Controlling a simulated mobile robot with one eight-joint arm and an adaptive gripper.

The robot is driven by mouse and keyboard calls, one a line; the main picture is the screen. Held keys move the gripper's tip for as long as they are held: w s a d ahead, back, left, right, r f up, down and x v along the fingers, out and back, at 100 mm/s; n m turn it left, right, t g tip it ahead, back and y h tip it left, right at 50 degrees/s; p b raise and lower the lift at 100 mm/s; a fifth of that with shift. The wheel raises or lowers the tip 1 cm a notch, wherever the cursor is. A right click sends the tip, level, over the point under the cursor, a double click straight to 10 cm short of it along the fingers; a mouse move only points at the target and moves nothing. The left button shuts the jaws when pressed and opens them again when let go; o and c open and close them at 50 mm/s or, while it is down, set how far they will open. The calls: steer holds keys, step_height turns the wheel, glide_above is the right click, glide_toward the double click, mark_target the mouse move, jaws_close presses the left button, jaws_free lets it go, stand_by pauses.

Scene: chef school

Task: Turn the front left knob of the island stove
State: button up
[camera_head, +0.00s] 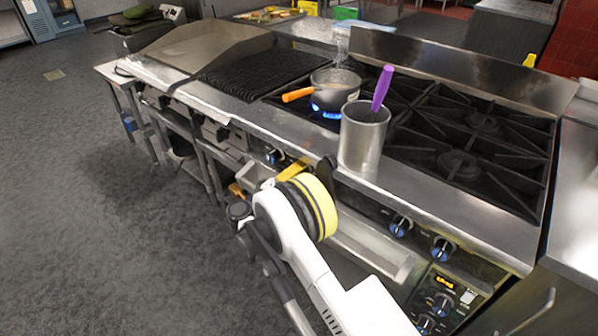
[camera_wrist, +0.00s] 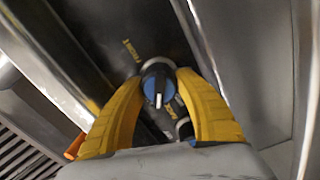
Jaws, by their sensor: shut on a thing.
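The island stove (camera_head: 440,205) has blue-and-black knobs along its front panel. In the wrist view, one knob (camera_wrist: 158,86) with a white pointer line sits between the two yellow fingers of my gripper (camera_wrist: 162,78). The fingertips close on it from both sides, and yellow lettering shows on the panel beside it. In the head view, my gripper (camera_head: 306,168) is at the stove's front edge, and the arm and gripper hide the knob it holds. Another knob (camera_head: 274,156) shows just left of the yellow finger. I cannot tell how far the held knob is turned.
A pot (camera_head: 336,88) with an orange handle stands over a lit blue flame. A metal container (camera_head: 363,140) with a purple-handled utensil stands near the front edge, close above my gripper. More knobs (camera_head: 401,226) are to the right. The floor (camera_head: 90,210) at left is clear.

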steer(key=n, duration=0.4)
steer(key=shift+n, duration=0.3)
steer(key=n, duration=0.5)
steer(key=shift+f, duration=0.1)
steer(key=n, duration=0.6)
steer(key=shift+d, duration=0.1)
steer(key=n, duration=0.4)
steer(key=shift+n, duration=0.3)
steer(key=o, duration=1.2)
steer(key=shift+d+f, duration=0.1)
steer(key=shift+s, duration=0.15)
